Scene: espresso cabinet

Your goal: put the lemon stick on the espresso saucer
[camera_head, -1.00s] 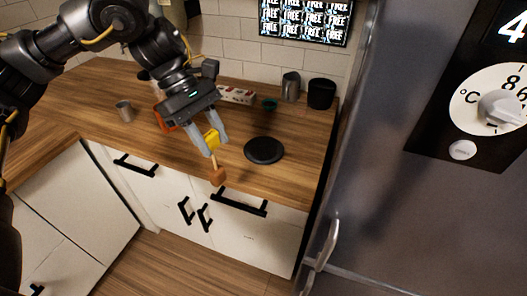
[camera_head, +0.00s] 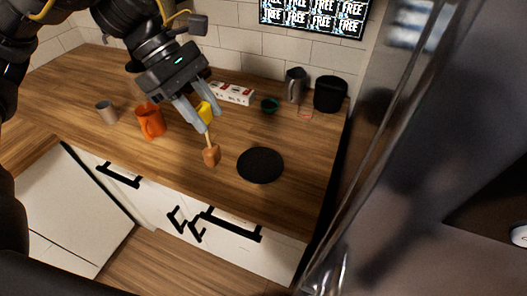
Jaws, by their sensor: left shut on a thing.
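The lemon stick has a yellow upper part (camera_head: 204,111), a thin pale shaft and a brown block (camera_head: 211,155) at its lower end. My left gripper (camera_head: 208,122) is shut on its upper part, and the stick hangs nearly upright with the block down. The black round espresso saucer (camera_head: 260,165) lies flat on the wooden counter, near its front edge. The block is to the left of the saucer in the picture, apart from it. Its height above the counter is hard to tell. My right gripper is not in view.
A large metal appliance fills the right side. The saucer is empty.

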